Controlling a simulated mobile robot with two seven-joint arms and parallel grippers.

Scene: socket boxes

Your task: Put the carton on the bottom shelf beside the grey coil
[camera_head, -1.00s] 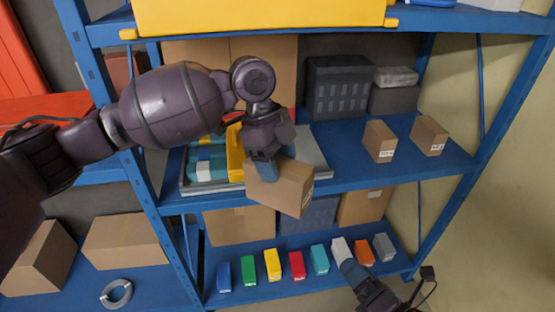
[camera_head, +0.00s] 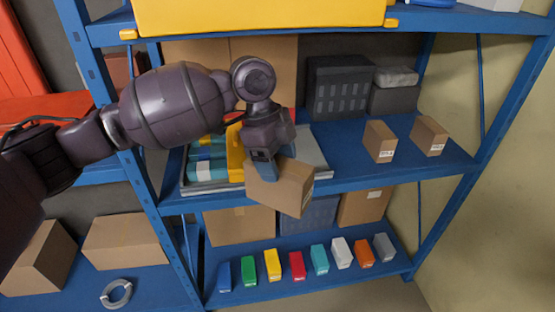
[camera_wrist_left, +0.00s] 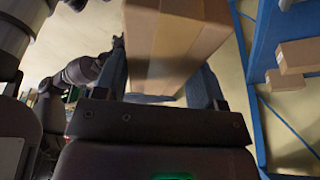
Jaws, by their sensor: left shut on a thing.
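The brown carton (camera_head: 285,188) hangs tilted in my left gripper (camera_head: 264,168), in front of the middle shelf's edge. In the left wrist view the carton (camera_wrist_left: 172,45) with its tape strip sits between the two fingers of my left gripper (camera_wrist_left: 160,85), which is shut on it. The grey coil (camera_head: 116,293) lies flat on the bottom shelf (camera_head: 160,283) of the left bay, well below and left of the carton. My right gripper does not show in the head view.
Large cartons (camera_head: 125,241) stand behind the coil, with another (camera_head: 40,258) to its left. A blue upright (camera_head: 160,205) separates the bays. Several coloured boxes (camera_head: 296,265) line the right bay's bottom shelf. Two small cartons (camera_head: 380,141) stand on the middle shelf.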

